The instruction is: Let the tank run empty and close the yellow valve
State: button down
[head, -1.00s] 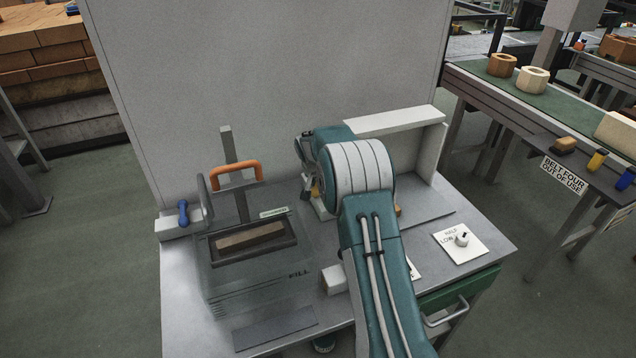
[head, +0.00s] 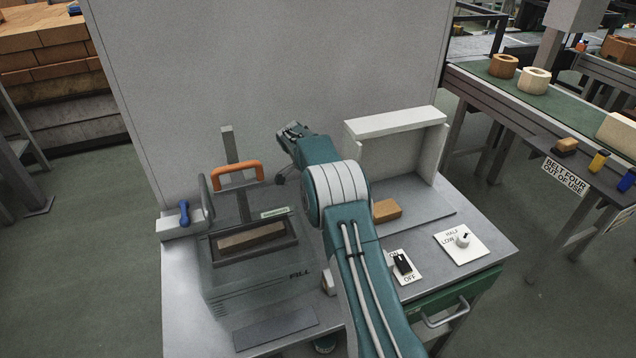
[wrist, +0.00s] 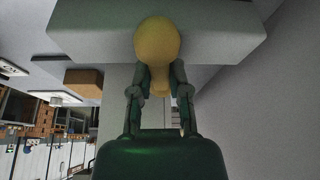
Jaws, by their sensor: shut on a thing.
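A rounded yellow handle (wrist: 157,42), which I take to be the yellow valve, sits between my fingertips in the wrist view. My gripper (wrist: 158,82) is shut on its narrower neck. In the head view the yellow handle is hidden and my gripper is mostly hidden behind my arm, right of the tank. The clear tank (head: 255,285), marked FILL, stands at the left of the bench; I cannot tell its water level. A blue handle (head: 184,212) stands on a pale block at its back left. A brick (head: 250,238) lies in a dark frame at the tank's top.
An orange handle (head: 237,171) rises behind the tank. A loose brick (head: 387,210) lies by a white hood (head: 396,122). An ON/OFF switch (head: 402,263) and a LOW/HALF dial (head: 463,239) are at the right front, above a green drawer (head: 450,295). A belt (head: 540,95) is beyond.

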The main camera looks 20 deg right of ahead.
jog(key=shift+w+a+f+m, duration=0.1)
jog(key=shift+a+m, duration=0.05)
jog(key=shift+m, duration=0.45)
jog(key=c, duration=0.6)
grip_release()
jog(key=shift+a+r, duration=0.1)
jog(key=shift+r, duration=0.25)
jog(key=v, duration=1.1)
jog(key=shift+w+a, duration=0.15)
jog(key=shift+w, duration=0.2)
jog(key=shift+r, duration=0.2)
